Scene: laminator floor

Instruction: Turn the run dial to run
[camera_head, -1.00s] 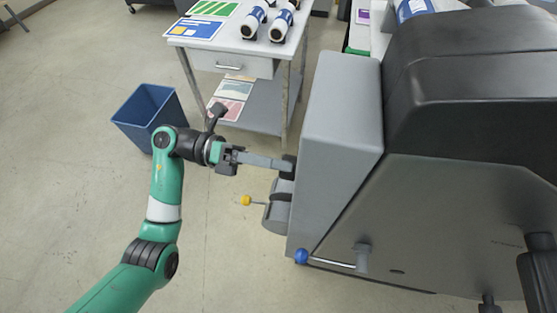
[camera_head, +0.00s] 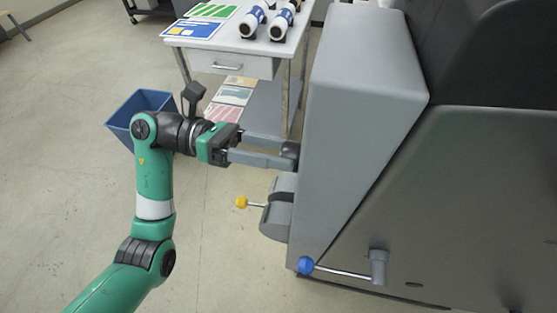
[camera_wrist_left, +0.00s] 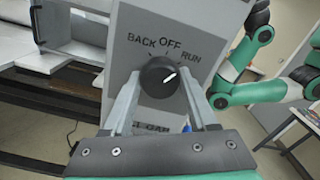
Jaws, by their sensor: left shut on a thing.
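The run dial (camera_wrist_left: 159,77) is a round black knob on the grey panel (camera_wrist_left: 205,28) of the machine. BACK, OFF and RUN are printed above it. Its white mark points up and right, towards the RUN side. My left gripper (camera_head: 291,155) reaches the machine's left face from the left, and its two fingers show one above the other. In the left wrist view its fingers stand on both sides of the dial, shut on it. In the head view the dial is mostly hidden by the fingertips. My right gripper is not in view.
Below my left gripper are a yellow-knobbed lever (camera_head: 241,202) and, lower, a blue-knobbed lever (camera_head: 306,265). A blue bin (camera_head: 140,104) stands behind my left arm. A white table (camera_head: 235,45) with rolls is at the back. The floor at lower left is clear.

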